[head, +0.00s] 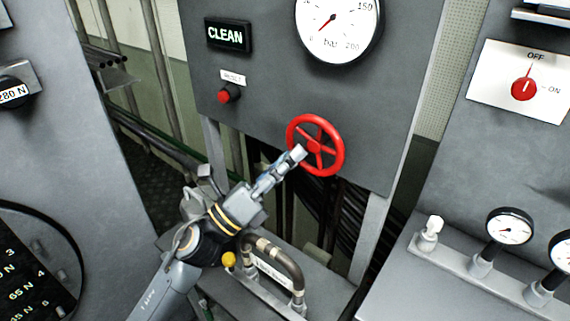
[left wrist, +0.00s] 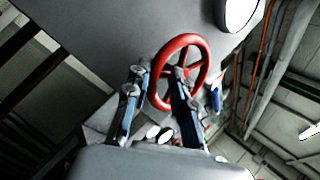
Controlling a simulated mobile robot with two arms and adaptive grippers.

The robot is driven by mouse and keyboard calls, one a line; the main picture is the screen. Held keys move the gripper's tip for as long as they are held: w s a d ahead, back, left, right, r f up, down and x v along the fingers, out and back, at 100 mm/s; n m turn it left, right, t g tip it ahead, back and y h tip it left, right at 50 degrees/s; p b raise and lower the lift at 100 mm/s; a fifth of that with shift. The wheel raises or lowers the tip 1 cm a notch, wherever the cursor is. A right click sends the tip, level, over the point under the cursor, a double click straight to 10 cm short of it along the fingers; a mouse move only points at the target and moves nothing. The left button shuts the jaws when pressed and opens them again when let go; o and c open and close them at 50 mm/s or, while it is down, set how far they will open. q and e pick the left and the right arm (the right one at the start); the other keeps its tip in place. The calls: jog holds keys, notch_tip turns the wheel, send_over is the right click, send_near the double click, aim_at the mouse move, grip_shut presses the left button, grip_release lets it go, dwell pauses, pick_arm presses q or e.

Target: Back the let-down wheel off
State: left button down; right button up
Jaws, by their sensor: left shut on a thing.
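The red let-down wheel (head: 338,158) is a spoked handwheel on the grey panel in the head view, below the large pressure gauge. My left gripper (head: 291,160) reaches up to the wheel's lower left side and is shut on its rim. In the left wrist view, the wheel (left wrist: 203,62) stands ahead of the gripper (left wrist: 158,90). One finger lies to the left of the rim and the other crosses in front of the wheel's middle. The exact contact on the rim is partly hidden by the fingers. My right gripper is in neither view.
The gauge (head: 337,28) sits above the wheel, with a lit CLEAN sign (head: 228,35) and a red button (head: 229,94) to the left. A curved metal hose (head: 285,258) and a yellow knob (head: 229,259) are close below my arm. A red switch (head: 523,89) is at right.

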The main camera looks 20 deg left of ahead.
aim_at(306, 169)
pick_arm(q)
jog(key=n+t+y+b, duration=0.1)
jog(key=n+y, duration=0.1)
jog(key=n, duration=0.2)
jog(key=d+f+n+t+y, duration=0.1)
jog(key=n+t+y, duration=0.1)
jog(key=n+y, duration=0.1)
jog(key=d+n+t+y+b, duration=0.1)
jog(key=n+t+y, duration=0.1)
jog(key=n, duration=0.3)
jog(key=shift+s+d+f+y+b, duration=0.1)
jog(key=shift+s+f+y+b, duration=0.2)
jog(key=shift+s, duration=0.1)
jog(key=shift+s+d+n+t+y, duration=0.1)
jog(key=shift+d+n+t+y, duration=0.1)
jog(key=shift+n+y, duration=0.35)
jog(key=shift+d+n+t+y, duration=0.1)
jog(key=shift+n+t+y, duration=0.2)
jog(key=shift+n, duration=0.35)
jog(key=shift+y, duration=0.25)
jog(key=c, duration=1.3)
grip_release()
jog(key=shift+o, duration=0.6)
jog(key=shift+d+f, duration=0.1)
